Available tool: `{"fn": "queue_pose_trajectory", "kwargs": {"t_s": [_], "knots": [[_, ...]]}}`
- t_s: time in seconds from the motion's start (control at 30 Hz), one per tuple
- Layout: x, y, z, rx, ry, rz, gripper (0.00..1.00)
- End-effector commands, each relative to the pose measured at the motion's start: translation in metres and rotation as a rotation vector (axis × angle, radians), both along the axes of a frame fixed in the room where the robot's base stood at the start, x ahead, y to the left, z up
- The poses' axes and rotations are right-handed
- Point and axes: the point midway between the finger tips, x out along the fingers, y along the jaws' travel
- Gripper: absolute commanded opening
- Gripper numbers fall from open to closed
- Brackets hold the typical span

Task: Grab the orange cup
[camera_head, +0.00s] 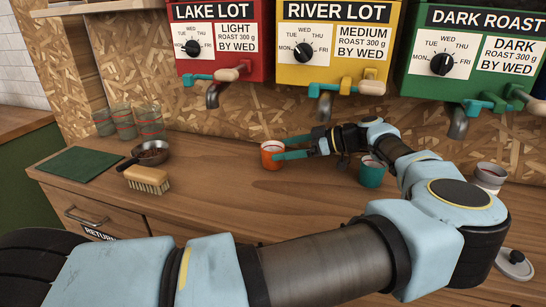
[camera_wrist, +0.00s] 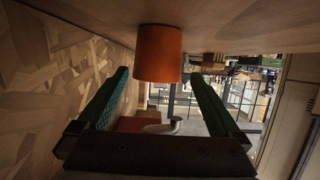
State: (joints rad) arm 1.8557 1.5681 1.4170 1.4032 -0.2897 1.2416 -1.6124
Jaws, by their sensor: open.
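The orange cup (camera_head: 270,160) stands on the wooden counter below the gap between the red and yellow dispensers. My gripper (camera_head: 290,149) reaches in from the right, its two teal fingers at the cup, one at the far side and one at the near side. In the wrist view the orange cup (camera_wrist: 158,53) lies ahead between the two finger tips, with a visible gap on each side. My gripper (camera_wrist: 160,80) is open and not pressed on the cup. A teal cup (camera_head: 371,173) stands to the right, partly hidden by my arm.
Red (camera_head: 221,38), yellow (camera_head: 334,45) and green (camera_head: 470,55) dispensers hang above the counter (camera_head: 225,180). A brush (camera_head: 147,180), a small pan (camera_head: 150,153), glasses (camera_head: 125,121) and a green mat (camera_head: 80,164) are at left. A grey-white cup (camera_head: 490,174) is at right.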

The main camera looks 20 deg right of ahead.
Motion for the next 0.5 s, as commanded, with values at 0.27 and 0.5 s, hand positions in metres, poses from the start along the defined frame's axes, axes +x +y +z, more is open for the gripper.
{"fn": "queue_pose_trajectory", "kwargs": {"t_s": [0.27, 0.5], "knots": [[0.017, 0.019, -0.005, -0.002, -0.002, 0.005, 1.0], [0.04, 0.039, -0.008, -0.001, -0.002, 0.006, 1.0]]}}
